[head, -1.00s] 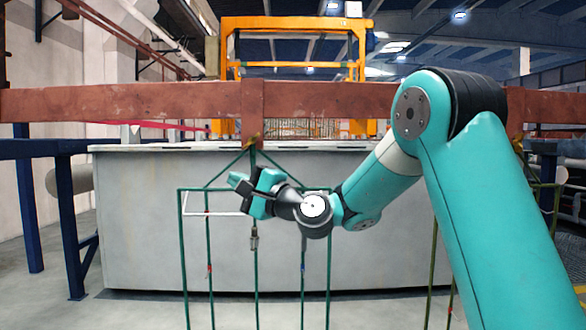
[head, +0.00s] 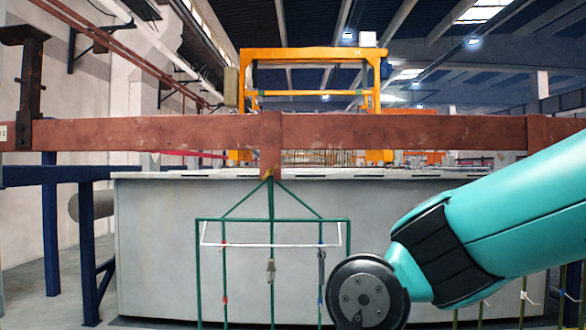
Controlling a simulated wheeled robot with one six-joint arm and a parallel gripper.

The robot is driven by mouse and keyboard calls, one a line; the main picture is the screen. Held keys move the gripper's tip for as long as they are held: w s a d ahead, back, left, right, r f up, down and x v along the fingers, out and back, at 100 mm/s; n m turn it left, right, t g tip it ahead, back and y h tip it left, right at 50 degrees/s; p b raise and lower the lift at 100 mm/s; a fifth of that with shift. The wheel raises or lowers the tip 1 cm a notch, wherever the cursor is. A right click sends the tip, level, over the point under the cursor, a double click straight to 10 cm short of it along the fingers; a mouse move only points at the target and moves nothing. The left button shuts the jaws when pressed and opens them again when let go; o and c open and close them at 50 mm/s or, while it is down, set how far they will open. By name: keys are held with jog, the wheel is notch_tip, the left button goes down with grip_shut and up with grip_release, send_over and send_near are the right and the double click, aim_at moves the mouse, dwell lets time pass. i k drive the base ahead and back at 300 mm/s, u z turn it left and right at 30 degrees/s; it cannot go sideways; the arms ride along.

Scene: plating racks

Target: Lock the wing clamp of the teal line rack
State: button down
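The teal line rack (head: 273,219), a thin green-teal frame with a peaked top, hangs from the brown-red beam (head: 400,133). A small brass-coloured piece (head: 268,175) shows at its peak, under the beam's bracket. It may be the wing clamp, but it is too small to tell whether it is locked. A white bar (head: 270,246) spans the rack's upper part. Small grey fittings (head: 270,270) hang on its rods. My gripper is not in view. My arm fills the lower right, and its dark round joint covers the rack's lower right side.
A large pale tank (head: 160,250) stands behind the rack. Blue steel posts (head: 88,250) stand at the left. Another rack's rods (head: 523,290) show at the lower right, partly behind my arm. An orange gantry (head: 310,53) stands at the back. The space left of the rack looks clear.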

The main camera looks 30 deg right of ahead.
aim_at(270, 171)
jog(key=z, duration=0.6)
jog(key=i, duration=0.35)
jog(key=z, duration=0.35)
